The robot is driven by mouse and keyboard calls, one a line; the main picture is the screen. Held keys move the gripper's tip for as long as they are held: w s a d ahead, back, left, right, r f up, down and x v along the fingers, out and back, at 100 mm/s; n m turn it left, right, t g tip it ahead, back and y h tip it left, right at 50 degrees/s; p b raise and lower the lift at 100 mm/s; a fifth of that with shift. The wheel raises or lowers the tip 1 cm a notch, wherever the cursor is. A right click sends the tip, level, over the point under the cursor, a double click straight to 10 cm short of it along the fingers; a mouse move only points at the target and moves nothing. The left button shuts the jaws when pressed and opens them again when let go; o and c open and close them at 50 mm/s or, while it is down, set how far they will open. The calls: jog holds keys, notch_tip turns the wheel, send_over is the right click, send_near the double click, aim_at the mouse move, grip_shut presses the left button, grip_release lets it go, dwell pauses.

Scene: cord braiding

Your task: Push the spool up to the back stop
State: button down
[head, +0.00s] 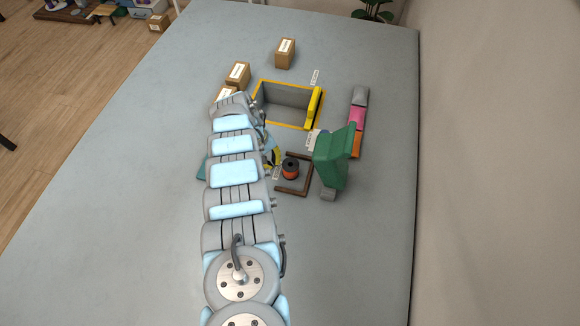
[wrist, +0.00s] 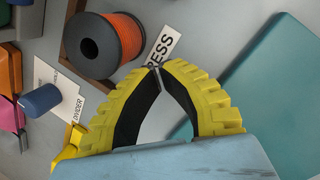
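The spool (head: 291,168), orange wound between black flanges, stands upright inside a brown three-sided frame (head: 306,181) whose open side faces left. In the wrist view, the spool (wrist: 122,38) sits near the frame's bars (wrist: 72,38). I cannot tell whether it touches them, or which bar is the back stop. My gripper (wrist: 155,69) has yellow fingers with black pads. Its tips meet with nothing between them, close beside the spool and apart from it in the picture. In the head view, my arm hides most of the gripper.
A "PRESS" label (wrist: 163,46) lies beside the spool. A large green block (head: 332,165) stands right of the frame. A yellow-edged bin (head: 288,104) lies behind. A blue cylinder (wrist: 41,100) and a teal board (wrist: 270,85) flank my gripper. The table's front right is clear.

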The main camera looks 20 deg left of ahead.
aim_at(284, 166)
jog(key=shift+d+p, duration=1.7)
jog(key=shift+d, duration=0.35)
jog(key=shift+a+b, duration=0.35)
jog(key=shift+a, duration=0.15)
notch_tip(284, 166, up, 7)
jog(key=p, duration=0.6)
jog(key=shift+p, duration=0.4)
